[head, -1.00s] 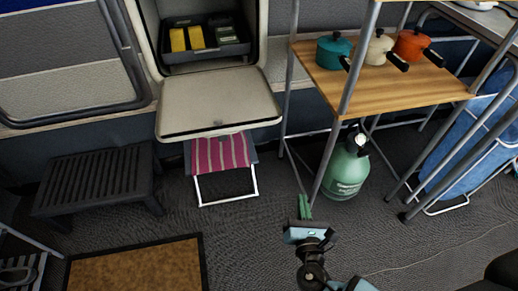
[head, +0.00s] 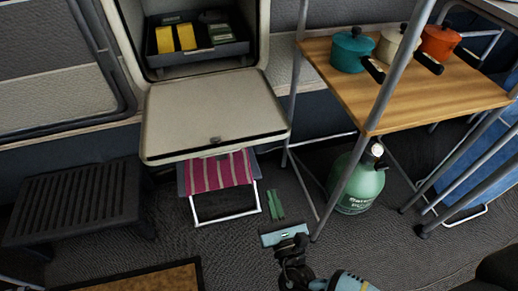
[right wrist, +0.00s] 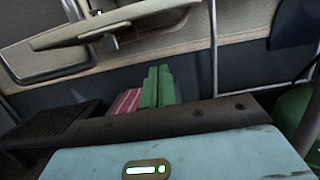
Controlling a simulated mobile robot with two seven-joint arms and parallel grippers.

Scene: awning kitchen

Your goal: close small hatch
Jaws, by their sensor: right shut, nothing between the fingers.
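The small hatch (head: 212,110) is a cream panel hinged at its bottom edge. It hangs open, folded down and outward below its compartment (head: 200,53), with a dark latch near its front edge. In the right wrist view the hatch (right wrist: 120,20) shows edge-on at the upper left. My right gripper (head: 274,205) has green fingers and is below and to the right of the hatch, apart from it. Its fingers (right wrist: 157,87) are together and empty in the right wrist view. My left gripper is not in view.
A striped folding stool (head: 217,175) stands under the hatch, and a black step stool (head: 75,205) is at the left. A dark tray (head: 198,50) sits inside the compartment.

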